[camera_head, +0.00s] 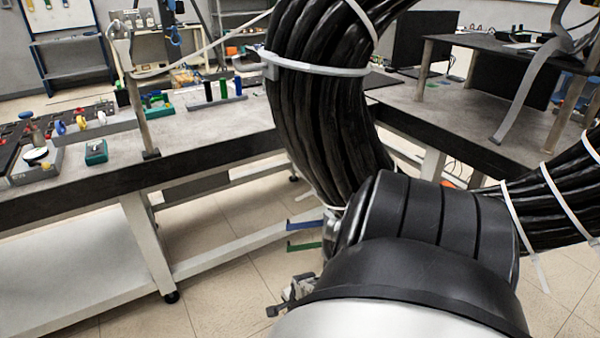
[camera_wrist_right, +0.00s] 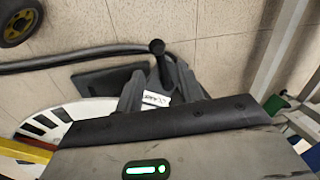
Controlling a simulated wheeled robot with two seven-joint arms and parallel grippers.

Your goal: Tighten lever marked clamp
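The lever (camera_wrist_right: 157,48) has a round black knob and stands up between the two dark fingers of my right gripper (camera_wrist_right: 160,75) in the right wrist view. A small white label (camera_wrist_right: 156,99) at its base appears to read CLAMP. The fingers stand apart, one on each side of the lever. I cannot tell whether either finger touches it. I cannot make out the lever or my right gripper clearly in the head view. My left gripper is not in view.
A thick black cable bundle (camera_head: 325,115) with white ties fills the middle of the head view. A workbench (camera_head: 200,130) with tools stands at left, a dark table (camera_head: 500,125) at right. A yellow-hubbed wheel (camera_wrist_right: 17,25) and a dark cable (camera_wrist_right: 70,58) lie near the lever.

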